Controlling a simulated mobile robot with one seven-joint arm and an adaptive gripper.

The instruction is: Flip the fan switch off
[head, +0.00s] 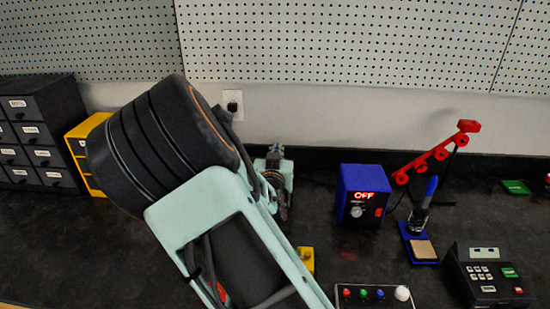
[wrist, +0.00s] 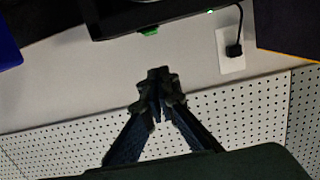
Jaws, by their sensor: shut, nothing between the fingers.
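No fan or fan switch can be made out for certain. In the wrist view, a black housing (wrist: 175,18) runs along the top edge, with a small green tab (wrist: 149,31) under its lower edge and a small green light; I cannot tell whether it belongs to the fan. My gripper (wrist: 158,74) shows in the wrist view with its dark fingers shut and empty. In that picture its tips point at the pale wall, below the green tab and apart from it.
In the head view, a blue station (head: 364,194) reading OFF, a red jointed arm (head: 437,151) and a soldering iron stand (head: 422,248) stand right. A button panel (head: 375,293) and keypad box (head: 489,274) are in front. Dark drawers (head: 38,132) stand left. A wall outlet (head: 232,104) is behind.

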